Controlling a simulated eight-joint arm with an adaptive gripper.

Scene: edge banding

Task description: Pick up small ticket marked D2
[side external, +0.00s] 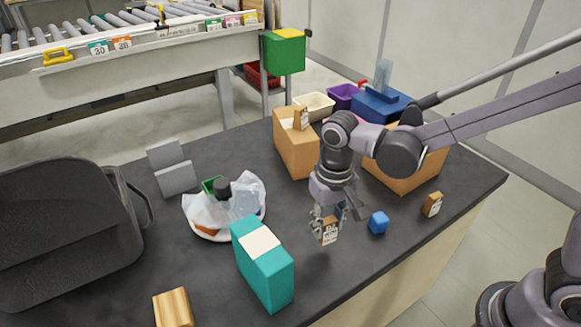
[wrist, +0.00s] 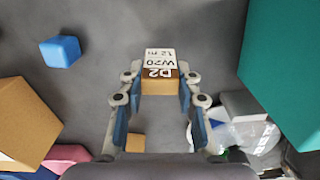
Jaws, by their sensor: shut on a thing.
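The small ticket marked D2 (wrist: 160,66) is a brown wooden block with a white label reading D2, W70 and 1.2 m. In the wrist view it sits between the fingertips of my gripper (wrist: 161,82), with its label facing up the picture. In the side view my gripper (side external: 328,216) points down at the dark table, shut on the ticket (side external: 330,232). I cannot tell whether the ticket touches the table. A similar small ticket (side external: 432,204) stands near the right table edge, and another (side external: 300,118) is at the top of a cardboard box.
A blue cube (side external: 378,222) lies just right of the held ticket. A teal box (side external: 263,264) stands to its left, near a plate with crumpled plastic (side external: 238,203). Cardboard boxes (side external: 296,145) stand behind. The dark table (side external: 345,275) in front is clear.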

